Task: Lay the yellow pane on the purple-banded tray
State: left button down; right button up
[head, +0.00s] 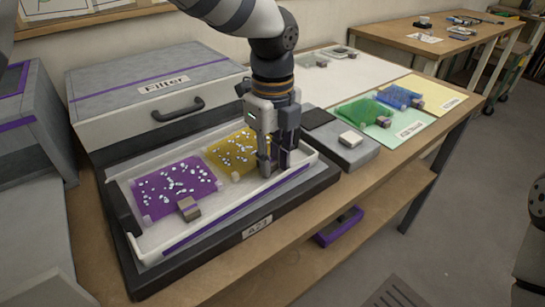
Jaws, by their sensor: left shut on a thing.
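The yellow pane (231,149), speckled with pale dots, is inside the purple-banded tray (220,220), in its right half. It looks level with the tray floor; I cannot tell whether it rests on it. My left gripper (273,168) points down at the pane's right end and is shut on the yellow pane, at a grip part hidden by the fingers. My right gripper is out of view.
A purple pane (168,184) with a small block (189,208) lies in the tray's left half. Behind stands a grey box labelled Filler (160,90). To the right are a grey device (340,150) and green (362,112) and blue (402,96) panes.

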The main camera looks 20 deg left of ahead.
pick_arm(q)
jog(key=shift+f, duration=0.15)
dwell(0.3)
jog(key=c, duration=1.3)
grip_release()
jog(key=shift+c, duration=0.2)
notch_tip(320, 180, up, 21)
jog(key=shift+p, duration=0.3)
